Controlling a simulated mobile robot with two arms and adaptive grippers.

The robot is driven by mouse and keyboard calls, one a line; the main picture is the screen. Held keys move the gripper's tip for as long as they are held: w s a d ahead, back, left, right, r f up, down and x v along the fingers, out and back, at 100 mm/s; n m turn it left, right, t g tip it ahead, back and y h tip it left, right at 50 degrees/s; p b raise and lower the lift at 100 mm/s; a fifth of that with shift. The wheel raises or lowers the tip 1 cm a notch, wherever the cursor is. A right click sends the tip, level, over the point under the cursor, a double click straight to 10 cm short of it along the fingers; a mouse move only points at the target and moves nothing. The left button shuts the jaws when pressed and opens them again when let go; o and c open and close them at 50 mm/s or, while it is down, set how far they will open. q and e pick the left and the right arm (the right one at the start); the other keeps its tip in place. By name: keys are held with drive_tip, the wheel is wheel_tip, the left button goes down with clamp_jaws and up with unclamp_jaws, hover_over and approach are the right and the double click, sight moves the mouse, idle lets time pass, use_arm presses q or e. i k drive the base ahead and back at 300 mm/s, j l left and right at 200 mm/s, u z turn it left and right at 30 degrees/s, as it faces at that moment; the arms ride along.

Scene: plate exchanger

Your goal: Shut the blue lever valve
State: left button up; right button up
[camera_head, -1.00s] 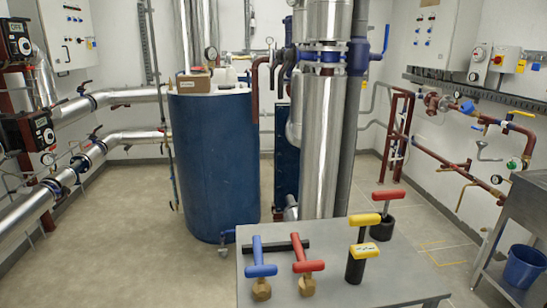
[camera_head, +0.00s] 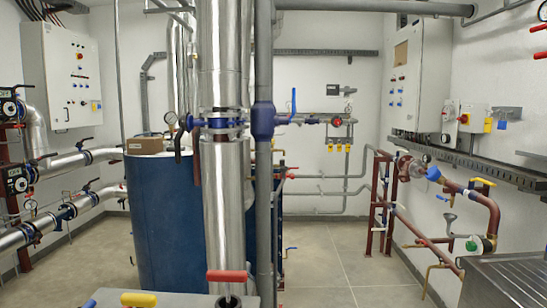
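A blue lever (camera_head: 293,102) stands upright just right of the grey vertical pipe, above a horizontal pipe run (camera_head: 308,121) with blue fittings. Its lower end meets that run. Smaller blue handles also show: one (camera_head: 442,198) at the right wall piping and one (camera_head: 291,249) low behind the grey pipe. I cannot tell from the picture alone which one the task means. Neither of my grippers is in view.
Clear floor (camera_head: 335,260) lies right of centre. A metal sink bench (camera_head: 510,280) is at lower right.

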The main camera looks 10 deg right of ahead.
sight(293, 97)
drive_tip(key=i+l+u, duration=0.1)
drive_tip(key=l, duration=2)
drive_tip(key=i+l, duration=0.2)
drive_tip(key=i, duration=0.25)
drive_tip(key=i+l+u, duration=0.1)
drive_tip(key=i, duration=0.35)
drive_tip(key=i+l, duration=0.3)
drive_tip(key=i, duration=0.15)
